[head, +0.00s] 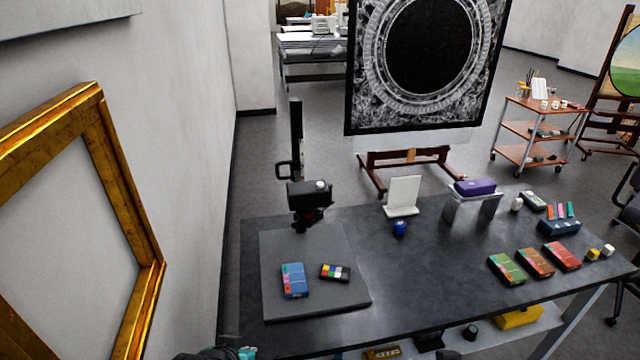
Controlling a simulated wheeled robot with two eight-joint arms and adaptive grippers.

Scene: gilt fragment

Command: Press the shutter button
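A black camera (308,196) is mounted on a dark upright column (296,135) above a grey baseboard (285,248) at the table's left end. A small pale round knob (320,184) shows on top of the camera, at its right side; it looks like the shutter button, but it is too small to be sure. A dark part with teal tips, probably my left gripper (246,353), just enters at the bottom edge, well below and apart from the camera. Its fingers are mostly cut off. My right gripper is not in view.
A blue box (294,280) and a colour-patch card (335,272) lie on the baseboard. The dark table (430,265) is clear in the middle; several coloured boxes lie at its right. A purple item (475,187) sits on a stand. A gilt frame (150,270) stands at left.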

